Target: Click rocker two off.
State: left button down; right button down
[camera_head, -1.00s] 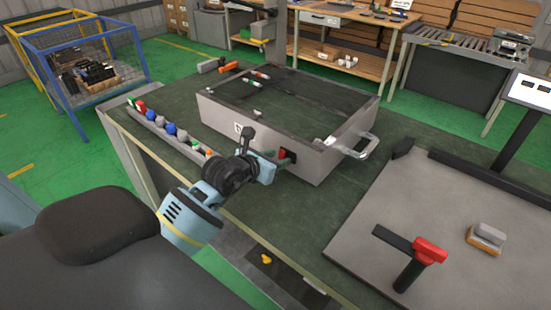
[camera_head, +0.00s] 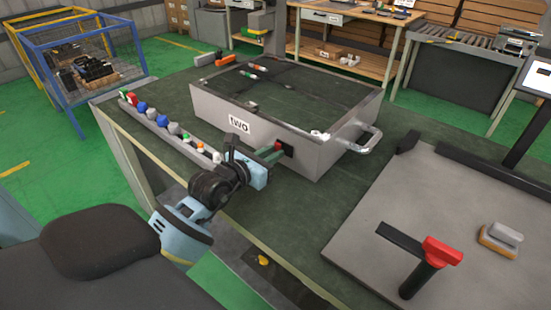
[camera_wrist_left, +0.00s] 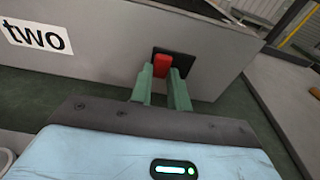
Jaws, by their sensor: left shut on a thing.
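A grey box (camera_head: 310,152) with a dark top carries a white "two" label (camera_head: 239,125) on its front. The label also shows in the wrist view (camera_wrist_left: 36,38). A red rocker (camera_wrist_left: 162,65) sits in a black housing (camera_wrist_left: 183,62) on the same face, right of the label. My left gripper (camera_head: 277,152) comes in from the left, its green fingers reaching the rocker. In the wrist view the fingertips (camera_wrist_left: 163,76) sit on either side of the red rocker, shut on it. The rocker's lower part is hidden between the fingers. My right gripper is not in view.
A row of coloured buttons on a strip (camera_head: 165,128) lies along the table's left edge, close to my left arm. A metal handle (camera_head: 368,139) juts from the box's right side. A grey board with a red-topped black fixture (camera_head: 440,251) lies at the right.

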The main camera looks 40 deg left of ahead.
pick_arm(q)
jog(key=shift+f+t+b, duration=0.4)
jog(key=shift+f+b, duration=0.1)
jog(key=shift+b, duration=0.1)
jog(key=shift+r, duration=0.2)
jog(key=c, duration=1.4)
grip_release()
jog(key=shift+o, duration=0.4)
jog(key=shift+r, duration=0.1)
jog(key=s, duration=0.6)
jog(key=shift+s+a+b, duration=0.25)
jog(key=shift+b, duration=0.15)
jog(key=shift+s+r, duration=0.1)
jog(key=shift+s, duration=0.5)
